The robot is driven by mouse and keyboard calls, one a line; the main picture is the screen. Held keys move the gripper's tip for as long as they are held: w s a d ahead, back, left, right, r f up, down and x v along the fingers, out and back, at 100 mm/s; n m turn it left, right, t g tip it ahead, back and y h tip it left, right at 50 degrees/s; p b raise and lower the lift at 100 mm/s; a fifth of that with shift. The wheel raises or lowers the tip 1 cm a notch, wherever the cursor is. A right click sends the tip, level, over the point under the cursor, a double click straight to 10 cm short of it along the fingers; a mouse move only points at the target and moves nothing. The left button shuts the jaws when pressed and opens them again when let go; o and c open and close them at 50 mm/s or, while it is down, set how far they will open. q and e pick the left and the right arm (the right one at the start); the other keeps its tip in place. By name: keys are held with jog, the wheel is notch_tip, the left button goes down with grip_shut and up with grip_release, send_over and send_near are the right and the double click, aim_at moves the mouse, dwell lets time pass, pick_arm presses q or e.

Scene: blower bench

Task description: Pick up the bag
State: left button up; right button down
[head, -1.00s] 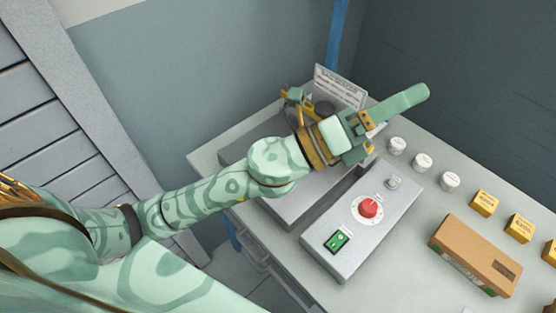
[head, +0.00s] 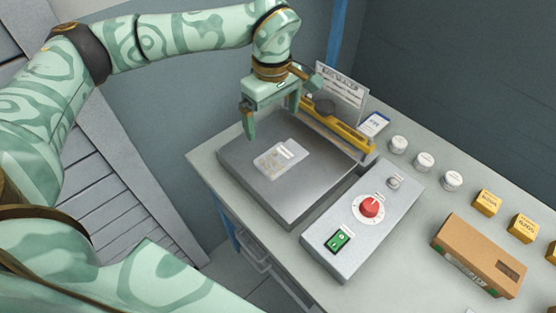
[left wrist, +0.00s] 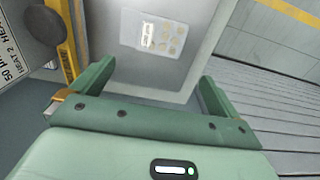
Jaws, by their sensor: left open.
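The bag (head: 281,159) is a small clear pouch with a white label and several tan round items inside. It lies flat on the grey metal plate (head: 310,190) of the sealing machine. It also shows in the left wrist view (left wrist: 153,34), beyond the fingers. My left gripper (head: 276,122) is open and empty, above the back left part of the plate, a little behind the bag and apart from it. In the left wrist view its two green fingers (left wrist: 155,85) are spread wide. My right gripper is not in view.
A yellow sealing bar (head: 337,129) and an upright sign (head: 340,84) stand behind the plate. A control box with a red knob (head: 370,206) is at its right. White jars (head: 425,162), yellow boxes (head: 487,202) and a cardboard box (head: 478,255) line the right side.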

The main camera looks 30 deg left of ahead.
pick_arm(q)
jog(key=b, duration=0.2)
send_over(274, 156)
notch_tip(274, 156, down, 7)
jog(key=shift+f, duration=0.2)
notch_tip(274, 156, down, 5)
jog(key=shift+f+b, duration=0.1)
jog(key=shift+b, duration=0.5)
jog(key=c, duration=0.9)
jog(key=shift+r, duration=0.25)
